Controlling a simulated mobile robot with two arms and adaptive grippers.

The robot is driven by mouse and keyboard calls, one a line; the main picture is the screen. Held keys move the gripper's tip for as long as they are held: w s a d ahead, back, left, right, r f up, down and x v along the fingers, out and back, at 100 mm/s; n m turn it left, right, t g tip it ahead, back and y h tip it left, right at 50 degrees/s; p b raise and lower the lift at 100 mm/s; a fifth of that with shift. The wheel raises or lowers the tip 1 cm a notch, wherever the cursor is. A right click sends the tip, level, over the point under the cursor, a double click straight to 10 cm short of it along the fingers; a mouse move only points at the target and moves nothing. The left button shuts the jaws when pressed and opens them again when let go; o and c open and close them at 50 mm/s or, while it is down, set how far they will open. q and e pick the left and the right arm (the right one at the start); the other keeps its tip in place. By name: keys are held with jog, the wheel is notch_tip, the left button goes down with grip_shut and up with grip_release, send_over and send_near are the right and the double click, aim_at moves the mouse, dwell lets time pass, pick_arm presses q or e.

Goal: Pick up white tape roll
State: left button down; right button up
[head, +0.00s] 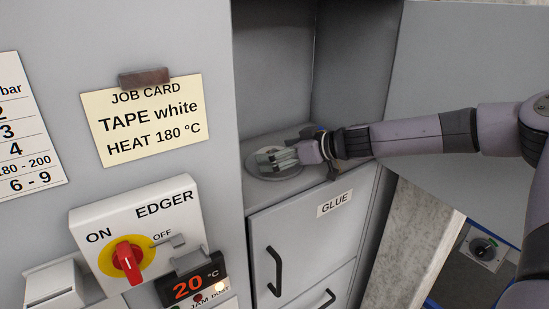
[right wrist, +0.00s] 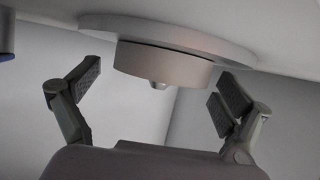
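A pale tape roll (right wrist: 160,66) sits against a wide round disc (right wrist: 165,30), with a small spindle end (right wrist: 158,85) at its centre, in the right wrist view. It looks whitish grey in the shade. My right gripper (right wrist: 158,90) is open, one finger on each side of the roll, with gaps to both sides. In the head view my right gripper (head: 284,158) reaches into the niche from the right, over the round disc (head: 264,174), and mostly hides the roll. My left gripper is not in view.
The niche has a side wall (head: 350,70) and a back wall close around my gripper. A job card (head: 147,120) reads "TAPE white". The edger switch box (head: 135,245) is at lower left.

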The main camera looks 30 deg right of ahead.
jog(key=c, duration=1.1)
jog(key=shift+c, duration=0.2)
